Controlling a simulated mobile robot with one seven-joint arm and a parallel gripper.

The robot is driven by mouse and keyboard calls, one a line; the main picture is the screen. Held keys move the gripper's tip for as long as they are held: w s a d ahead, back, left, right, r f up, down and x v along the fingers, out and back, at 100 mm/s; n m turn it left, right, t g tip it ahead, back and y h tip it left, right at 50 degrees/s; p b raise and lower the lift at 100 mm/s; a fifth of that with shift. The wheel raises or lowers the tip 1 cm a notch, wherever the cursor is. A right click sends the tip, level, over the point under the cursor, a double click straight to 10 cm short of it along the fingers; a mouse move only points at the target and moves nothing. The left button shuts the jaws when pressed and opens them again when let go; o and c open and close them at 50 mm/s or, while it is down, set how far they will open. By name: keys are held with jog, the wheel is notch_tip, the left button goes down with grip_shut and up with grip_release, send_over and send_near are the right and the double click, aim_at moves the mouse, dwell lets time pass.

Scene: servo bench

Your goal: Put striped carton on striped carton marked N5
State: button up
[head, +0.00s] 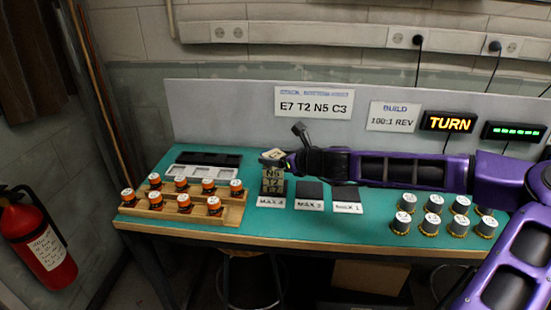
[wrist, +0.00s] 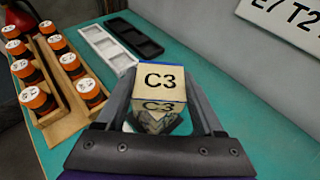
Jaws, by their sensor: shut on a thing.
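My gripper (head: 281,159) is shut on the carton marked C3 (wrist: 159,80), with a jaw on each side of it. In the head view the held carton (head: 271,154) is right above the stack and looks slightly turned. The striped carton marked N5 (head: 272,174) is the top of that upright stack, with T2 (head: 271,182) under it and another carton at the bottom. The stack stands behind the MAX 4 label. I cannot tell whether C3 touches N5 or hangs just above it. In the wrist view C3 mostly hides the stack.
Dark pads by MAX 3 (head: 309,191) and MAX 1 (head: 345,193) are empty, right of the stack. Orange-topped jars stand in a wooden rack (head: 233,215) at left, trays (head: 203,172) behind it. Silver-topped jars (head: 433,203) stand at right, beneath my arm. A sign reads E7 T2 N5 C3 (head: 313,104).

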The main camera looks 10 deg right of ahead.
jog(key=shift+f, duration=0.25)
jog(key=o, duration=1.4)
jog(key=shift+r, duration=0.1)
jog(key=shift+s+d+r, duration=0.1)
jog(key=shift+d+r, duration=0.05)
jog(key=shift+r, duration=0.15)
jog(key=p+v, duration=0.2)
jog(key=v, duration=0.9)
jog(key=shift+s+d, duration=0.15)
jog(key=shift+s, duration=0.15)
